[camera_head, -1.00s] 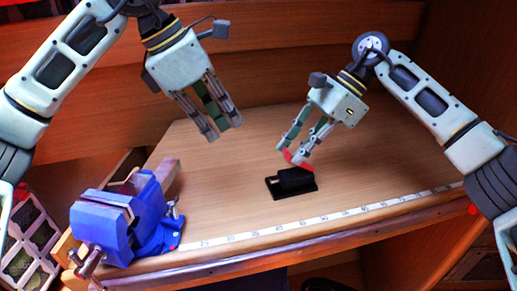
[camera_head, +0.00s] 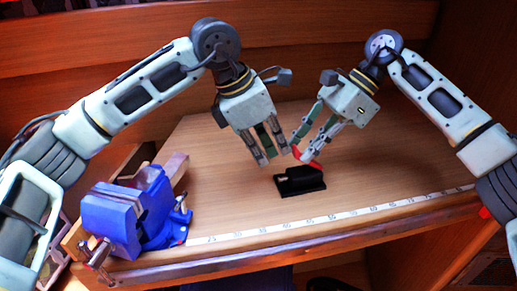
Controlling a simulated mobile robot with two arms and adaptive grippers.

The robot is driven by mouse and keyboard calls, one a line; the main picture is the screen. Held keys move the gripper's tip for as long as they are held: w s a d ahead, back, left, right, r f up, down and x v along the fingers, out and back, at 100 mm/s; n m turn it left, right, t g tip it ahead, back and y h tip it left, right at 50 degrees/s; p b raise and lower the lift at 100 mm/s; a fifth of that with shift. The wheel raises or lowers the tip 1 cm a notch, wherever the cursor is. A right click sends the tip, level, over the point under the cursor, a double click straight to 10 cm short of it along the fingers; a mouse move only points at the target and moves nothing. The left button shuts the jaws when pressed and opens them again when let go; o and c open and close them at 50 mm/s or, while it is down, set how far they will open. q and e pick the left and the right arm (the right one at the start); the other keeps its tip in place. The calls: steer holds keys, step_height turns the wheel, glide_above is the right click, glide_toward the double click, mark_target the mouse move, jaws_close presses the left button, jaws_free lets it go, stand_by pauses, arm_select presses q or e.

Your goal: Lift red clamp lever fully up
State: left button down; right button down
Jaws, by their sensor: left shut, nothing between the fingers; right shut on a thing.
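The red clamp lever (camera_head: 312,165) rises at a slant from a small black clamp base (camera_head: 302,186) on the wooden bench. The fingers of my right gripper (camera_head: 302,154) are shut on the red lever and cover part of it. My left gripper (camera_head: 270,158) is shut and empty. It points down just left of the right gripper's fingers and above the bench, close to the lever's upper end. I cannot tell whether it touches the lever.
A blue vise (camera_head: 112,222) stands at the bench's left front corner. A white measuring strip (camera_head: 290,228) runs along the front edge of the bench (camera_head: 235,205). The bench top around the black base is clear. Wooden panels rise behind and at the right.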

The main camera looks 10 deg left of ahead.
arm_select(q)
steer(key=shift+r, duration=0.1)
arm_select(e)
steer(key=shift+r, duration=0.1)
arm_select(q)
steer(key=shift+w+d+r, duration=0.25)
steer(key=shift+d+r, duration=0.1)
steer(key=shift+d, duration=0.25)
arm_select(e)
steer(key=c, duration=1.6)
jaws_free()
steer(key=shift+c, duration=0.2)
